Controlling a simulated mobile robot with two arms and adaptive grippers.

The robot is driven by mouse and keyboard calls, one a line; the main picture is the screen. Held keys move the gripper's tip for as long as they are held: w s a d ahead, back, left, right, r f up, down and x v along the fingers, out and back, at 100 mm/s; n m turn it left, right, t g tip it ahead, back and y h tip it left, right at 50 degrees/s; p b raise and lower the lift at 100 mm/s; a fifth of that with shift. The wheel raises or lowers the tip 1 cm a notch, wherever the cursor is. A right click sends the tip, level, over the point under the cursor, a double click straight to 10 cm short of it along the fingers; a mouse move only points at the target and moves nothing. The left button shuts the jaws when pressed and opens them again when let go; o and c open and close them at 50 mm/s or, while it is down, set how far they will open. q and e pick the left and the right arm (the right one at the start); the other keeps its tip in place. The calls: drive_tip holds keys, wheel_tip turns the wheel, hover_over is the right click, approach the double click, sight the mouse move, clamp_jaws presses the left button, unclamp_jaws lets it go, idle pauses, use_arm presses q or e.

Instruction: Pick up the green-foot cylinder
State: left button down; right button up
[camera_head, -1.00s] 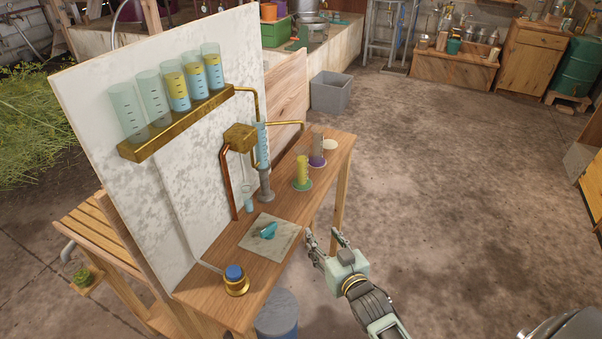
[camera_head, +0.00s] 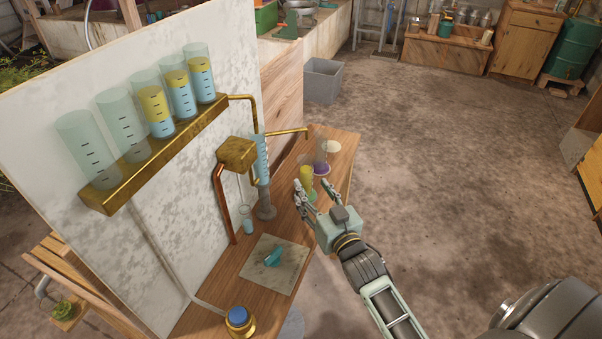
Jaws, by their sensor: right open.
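The green-foot cylinder (camera_head: 306,176), with yellow-green liquid in it, stands upright on the wooden bench toward its far end. My right gripper (camera_head: 311,188) is open at the bench's right edge. Its fingers reach up to the cylinder and partly cover its green foot. I cannot tell whether the fingertips touch the glass or are still just in front of it. No left gripper shows in the head view.
A purple-foot cylinder (camera_head: 321,161) stands close behind the green-foot one, beside a pale disc (camera_head: 331,147). A tall blue-filled cylinder (camera_head: 262,168) stands to the left under brass pipes. A mat (camera_head: 270,283) with a teal object lies nearer; floor to the right is clear.

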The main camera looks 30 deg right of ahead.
sight(309, 179)
drive_tip(key=shift+w+r, duration=0.15)
drive_tip(key=shift+w, duration=0.35)
drive_tip(key=shift+w+d+r, duration=0.15)
drive_tip(key=shift+w+d, duration=0.05)
drive_tip(key=shift+w, duration=0.5)
drive_tip(key=w, duration=0.2)
drive_tip(key=w+p, duration=0.1)
drive_tip(key=shift+w+d+f, duration=0.25)
drive_tip(key=shift+w+d, duration=0.05)
drive_tip(key=shift+d, duration=0.05)
drive_tip(key=shift+w, duration=0.25)
drive_tip(key=shift+c, duration=0.3)
use_arm(q)
drive_tip(key=shift+s+r, duration=0.25)
drive_tip(key=shift+s, duration=0.35)
drive_tip(key=shift+s+r, duration=0.25)
drive_tip(key=shift+s, duration=0.35)
use_arm(e)
clamp_jaws()
